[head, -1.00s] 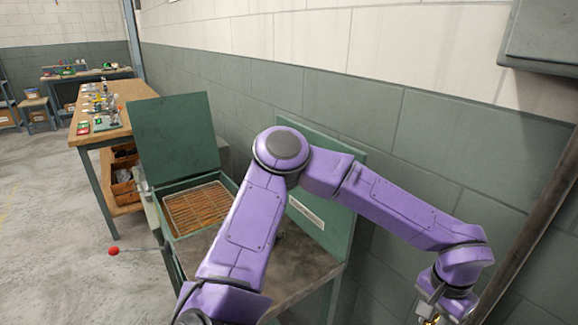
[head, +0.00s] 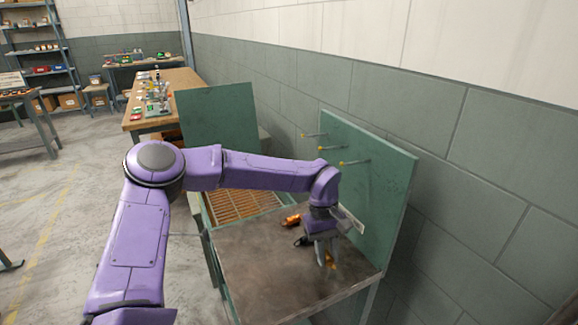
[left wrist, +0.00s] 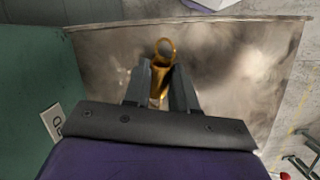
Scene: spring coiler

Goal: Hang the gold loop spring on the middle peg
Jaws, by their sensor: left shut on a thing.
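My left gripper (head: 327,254) points down over the brown tabletop, in front of the green board. It is shut on the gold loop spring (left wrist: 158,83), whose round loop stands out past the fingertips in the left wrist view. In the head view only a small gold bit of the spring (head: 332,266) shows by the fingers. The middle peg (head: 330,148) sticks out of the upper board, between the other two pegs, and is bare. The gripper is below the pegs and apart from them. My right gripper is not in view.
The green board (head: 385,195) stands at the back of the brown tabletop (head: 255,270). The other pegs (head: 313,134) (head: 355,162) are bare. An orange object (head: 291,220) lies near my left wrist. A wire-grilled box with a raised green lid (head: 220,125) adjoins the tabletop.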

